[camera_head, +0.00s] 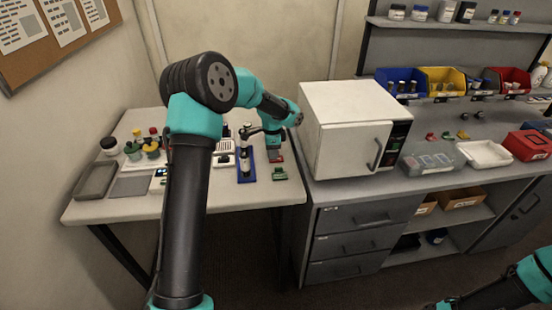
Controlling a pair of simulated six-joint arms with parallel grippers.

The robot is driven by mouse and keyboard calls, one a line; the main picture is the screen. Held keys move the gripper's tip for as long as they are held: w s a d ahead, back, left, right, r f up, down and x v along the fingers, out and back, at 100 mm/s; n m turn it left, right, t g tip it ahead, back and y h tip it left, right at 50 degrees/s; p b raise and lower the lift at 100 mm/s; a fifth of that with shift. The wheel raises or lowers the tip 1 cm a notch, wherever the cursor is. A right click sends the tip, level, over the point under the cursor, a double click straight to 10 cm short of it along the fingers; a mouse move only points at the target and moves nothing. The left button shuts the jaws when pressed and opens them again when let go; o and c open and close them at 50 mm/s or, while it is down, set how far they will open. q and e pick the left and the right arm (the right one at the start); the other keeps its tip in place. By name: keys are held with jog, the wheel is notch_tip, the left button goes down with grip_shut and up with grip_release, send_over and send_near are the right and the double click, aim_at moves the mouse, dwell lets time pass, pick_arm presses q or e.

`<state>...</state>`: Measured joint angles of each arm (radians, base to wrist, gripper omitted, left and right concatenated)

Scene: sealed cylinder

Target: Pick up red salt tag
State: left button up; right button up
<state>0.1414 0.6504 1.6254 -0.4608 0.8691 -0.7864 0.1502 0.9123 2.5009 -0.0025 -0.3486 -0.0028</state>
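A small red piece (280,159), which looks like the red salt tag, lies on the left table beside the blue stand. My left gripper (274,155) points down right at it and covers part of it. Whether the fingers are open or closed on it is too small to tell. A green tag (280,174) lies just in front of it. My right arm enters at the lower right, and its gripper (438,305) shows only partly at the bottom edge, away from the tables.
A blue stand with a black-and-white device (246,166) stands just left of my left gripper. A white oven-like box (349,128) stands close on the right. Several bottles and a grey tray (96,180) fill the table's left side. More small coloured pieces (447,135) lie on the right counter.

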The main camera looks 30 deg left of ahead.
pick_arm(q)
jog(key=shift+c, duration=0.3)
grip_shut()
jog(key=shift+r, duration=0.1)
jog(key=shift+r, duration=1.8)
jog(key=s+d, duration=0.3)
jog(key=s, duration=0.1)
jog(key=s+d, duration=0.2)
jog(key=s, duration=0.3)
jog(key=s+d+r, duration=0.1)
jog(key=s+d, duration=0.2)
jog(key=s, duration=0.1)
jog(key=shift+s+d+r, duration=0.1)
jog(key=shift+s+d, duration=0.15)
jog(key=shift+d, duration=0.05)
